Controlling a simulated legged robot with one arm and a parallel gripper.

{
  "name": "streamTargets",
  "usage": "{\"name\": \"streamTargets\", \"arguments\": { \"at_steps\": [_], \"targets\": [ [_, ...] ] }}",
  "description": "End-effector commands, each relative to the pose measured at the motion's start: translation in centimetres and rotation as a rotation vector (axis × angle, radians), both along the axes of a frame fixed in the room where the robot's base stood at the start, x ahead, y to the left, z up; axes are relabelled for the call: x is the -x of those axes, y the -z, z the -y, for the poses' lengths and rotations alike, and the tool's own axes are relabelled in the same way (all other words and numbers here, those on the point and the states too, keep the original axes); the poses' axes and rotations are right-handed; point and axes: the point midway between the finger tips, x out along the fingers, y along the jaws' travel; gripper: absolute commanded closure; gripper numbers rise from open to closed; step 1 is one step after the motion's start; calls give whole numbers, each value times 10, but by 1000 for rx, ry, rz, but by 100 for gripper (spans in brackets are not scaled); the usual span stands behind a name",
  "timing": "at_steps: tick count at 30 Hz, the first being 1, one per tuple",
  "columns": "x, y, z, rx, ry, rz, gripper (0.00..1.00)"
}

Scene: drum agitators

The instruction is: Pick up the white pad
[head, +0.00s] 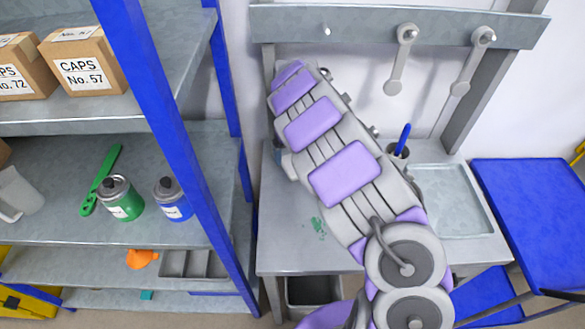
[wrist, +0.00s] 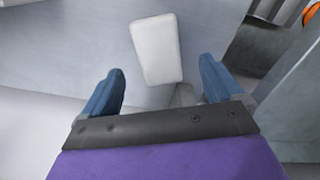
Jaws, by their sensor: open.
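The white pad (wrist: 156,48) is a pale block with rounded corners. In the wrist view it lies on a grey surface, slightly tilted, ahead of my gripper (wrist: 162,68). My two blue fingers are spread wide, one to each side of the pad's near part, with nothing held between them. The gap between fingers and pad in depth cannot be told. In the head view my purple and grey arm reaches up over the workbench (head: 285,235).
A blue-framed shelf (head: 165,110) stands close on the left with boxes, a green can (head: 121,199) and a blue can (head: 172,199). Hooked tools hang behind.

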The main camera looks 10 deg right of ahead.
Motion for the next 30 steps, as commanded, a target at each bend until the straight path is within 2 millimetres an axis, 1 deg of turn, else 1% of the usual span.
{"name": "streamTargets", "arguments": {
  "at_steps": [4,9,11,13,19,30],
  "targets": [
    [-2,14,1,1,0,1,6],
    [-5,40,1,-1,0,1,6],
    [-4,47,1,0,-1,0,6],
    [-4,51,0,0,-1,1,6],
    [-4,50,-1,0,0,2,6],
    [-4,50,-1,0,0,1,42]
  ]
}}
